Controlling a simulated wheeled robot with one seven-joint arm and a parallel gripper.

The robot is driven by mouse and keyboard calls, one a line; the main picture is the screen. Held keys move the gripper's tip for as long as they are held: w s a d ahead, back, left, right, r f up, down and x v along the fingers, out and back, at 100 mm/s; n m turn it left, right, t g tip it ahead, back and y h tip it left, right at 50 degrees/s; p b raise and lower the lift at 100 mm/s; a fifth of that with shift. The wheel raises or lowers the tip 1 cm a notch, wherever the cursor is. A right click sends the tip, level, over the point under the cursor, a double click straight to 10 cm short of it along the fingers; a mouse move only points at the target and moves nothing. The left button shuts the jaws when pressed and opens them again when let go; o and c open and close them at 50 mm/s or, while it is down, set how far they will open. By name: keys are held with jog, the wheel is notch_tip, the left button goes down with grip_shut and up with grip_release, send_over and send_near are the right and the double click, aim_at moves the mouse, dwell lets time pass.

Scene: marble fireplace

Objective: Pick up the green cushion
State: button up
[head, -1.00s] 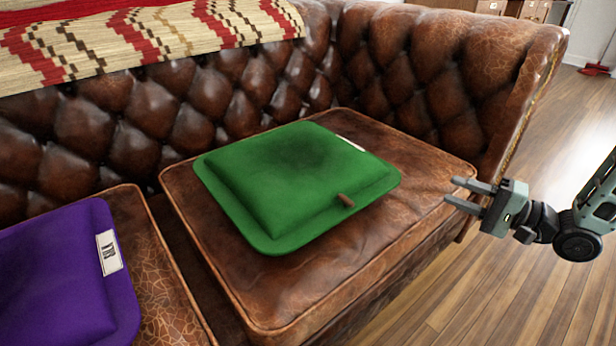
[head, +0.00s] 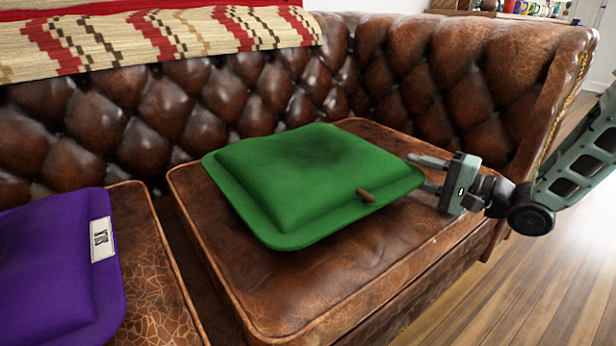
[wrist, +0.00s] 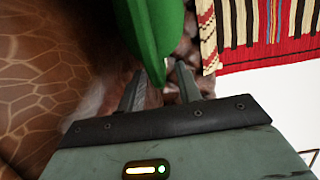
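The green cushion (head: 305,180) lies on the right-hand seat of a brown leather sofa, with a small brown tab (head: 366,195) near its right front edge. My gripper (head: 428,174) is at the cushion's right corner, its fingers pointing left. In the wrist view the fingers are apart, and the edge of the green cushion (wrist: 155,35) shows just ahead of and between their tips. The gripper is open. Whether a finger touches the cushion I cannot tell.
A purple cushion (head: 55,270) with a white label lies on the left seat. The tufted sofa back (head: 160,120) rises behind, with a patterned blanket (head: 150,40) over it. The sofa arm (head: 500,80) stands behind my gripper. Wooden floor (head: 540,270) is clear at right.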

jog(key=shift+b+x, duration=0.55)
jog(key=shift+x, duration=0.75)
grip_shut()
jog(key=shift+r, duration=0.15)
notch_tip(320, 180, up, 16)
jog(key=p, duration=1.6)
